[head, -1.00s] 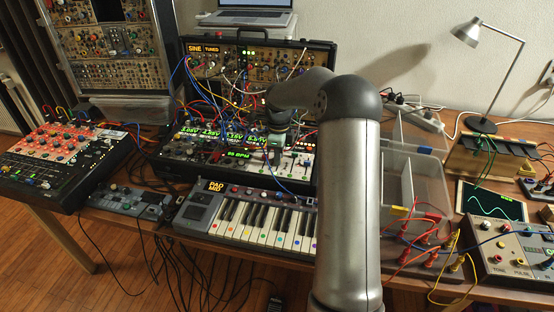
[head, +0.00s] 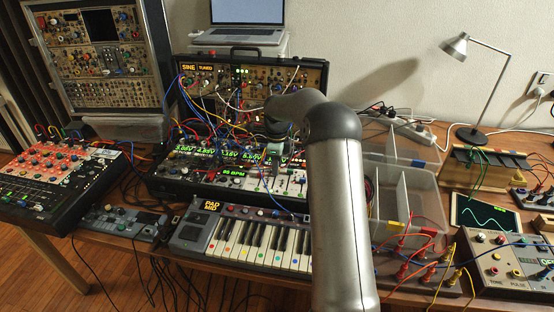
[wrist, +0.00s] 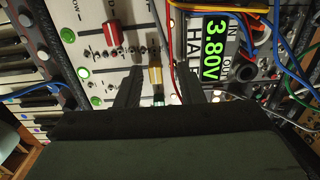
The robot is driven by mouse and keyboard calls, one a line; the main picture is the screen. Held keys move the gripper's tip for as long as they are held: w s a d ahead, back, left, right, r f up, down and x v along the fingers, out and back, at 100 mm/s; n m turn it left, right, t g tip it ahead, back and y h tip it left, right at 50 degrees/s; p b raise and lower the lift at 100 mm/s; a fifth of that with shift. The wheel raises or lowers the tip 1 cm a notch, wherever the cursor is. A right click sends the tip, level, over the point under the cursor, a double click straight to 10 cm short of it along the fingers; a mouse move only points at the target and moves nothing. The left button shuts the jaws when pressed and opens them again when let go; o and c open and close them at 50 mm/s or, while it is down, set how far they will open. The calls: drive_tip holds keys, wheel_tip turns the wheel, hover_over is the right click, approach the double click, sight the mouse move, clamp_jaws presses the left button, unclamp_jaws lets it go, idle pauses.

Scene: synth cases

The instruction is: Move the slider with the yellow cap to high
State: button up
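The slider with the yellow cap (wrist: 155,76) shows in the wrist view on a pale panel. My gripper (wrist: 159,72) is open, with one finger on each side of the yellow cap and a visible gap on both sides. A red cap (wrist: 113,33) sits on the same panel, up and left of the yellow one. In the head view my gripper (head: 276,158) points down over the pale panel of the synth case (head: 165,187). There the arm hides part of the panel, and I cannot make out the yellow cap.
Patch cables hang beside my gripper; a red cable (wrist: 172,45) runs close to the right finger. A lit voltage display (wrist: 210,47) is to the right. A keyboard (head: 245,240) lies in front of the case. Clear plastic bins (head: 425,190) stand to the right.

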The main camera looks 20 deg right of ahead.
wheel_tip(320, 180, up, 18)
drive_tip(key=shift+f, duration=0.25)
idle(0.6)
drive_tip(key=s+a+r+n, duration=0.2)
drive_tip(key=s+a+n, duration=1.05)
drive_tip(key=s, duration=0.45)
drive_tip(key=s+a+f+n, duration=0.1)
drive_tip(key=s+f+n, duration=0.2)
drive_tip(key=s, duration=0.4)
drive_tip(key=s+a+f+n+p, duration=0.1)
drive_tip(key=s+a+f+n, duration=0.1)
drive_tip(key=s+n, duration=0.3)
drive_tip(key=s+a+f+n, duration=0.2)
drive_tip(key=s+f+n, duration=0.2)
drive_tip(key=s, duration=0.7)
drive_tip(key=shift+f+n, duration=0.2)
drive_tip(key=shift+n, duration=0.15)
drive_tip(key=shift+w, duration=0.1)
